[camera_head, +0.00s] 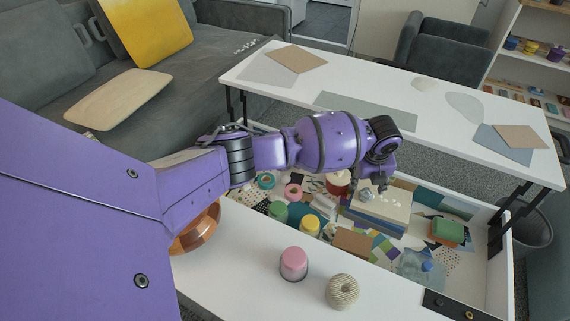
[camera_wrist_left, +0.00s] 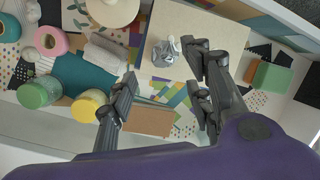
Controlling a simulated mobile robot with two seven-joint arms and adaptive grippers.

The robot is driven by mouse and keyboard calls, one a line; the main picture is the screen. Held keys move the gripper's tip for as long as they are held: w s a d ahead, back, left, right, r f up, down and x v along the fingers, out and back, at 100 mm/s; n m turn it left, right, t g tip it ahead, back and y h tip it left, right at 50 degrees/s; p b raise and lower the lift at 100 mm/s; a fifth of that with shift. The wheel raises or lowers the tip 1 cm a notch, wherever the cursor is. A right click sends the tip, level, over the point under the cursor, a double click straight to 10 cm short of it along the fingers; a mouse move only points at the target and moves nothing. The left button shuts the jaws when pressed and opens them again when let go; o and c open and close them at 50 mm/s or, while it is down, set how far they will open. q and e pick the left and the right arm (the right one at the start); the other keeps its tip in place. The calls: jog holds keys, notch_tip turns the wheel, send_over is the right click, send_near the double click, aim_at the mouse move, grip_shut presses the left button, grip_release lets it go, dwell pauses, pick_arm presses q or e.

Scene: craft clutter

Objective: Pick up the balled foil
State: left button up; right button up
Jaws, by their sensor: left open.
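The balled foil (camera_wrist_left: 165,52) is a small crumpled silver-grey lump in the left wrist view. It lies on the cream top of a block or stack (camera_wrist_left: 213,31) inside the drawer. In the head view the foil (camera_head: 366,196) shows just below my left gripper (camera_head: 371,187), partly masked by the fingers. The foil shows in the gap, towards the far ends of the fingers. I cannot tell the exact height above it. My right gripper is not in view.
The drawer holds a green jar (camera_head: 278,211), a yellow jar (camera_head: 310,227), pink tape (camera_head: 293,191) and a green-orange sponge (camera_head: 447,231). A pink jar (camera_head: 293,263) and twine ball (camera_head: 342,291) stand on the near white surface. A white table (camera_head: 400,120) lies behind.

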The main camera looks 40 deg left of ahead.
aim_at(365, 190)
pick_arm(q)
jog(key=b+x, duration=0.1)
jog(key=x, duration=0.2)
jog(key=shift+w+d+f+b, duration=0.15)
jog(key=shift+f+b, duration=0.1)
jog(key=shift+b, duration=0.15)
jog(key=b+x, duration=0.2)
jog(key=x, duration=0.1)
jog(key=shift+f, duration=0.35)
jog(key=shift+w+f, duration=0.2)
jog(key=shift+f, duration=0.1)
jog(key=shift+r, duration=0.15)
jog(key=c, duration=0.7)
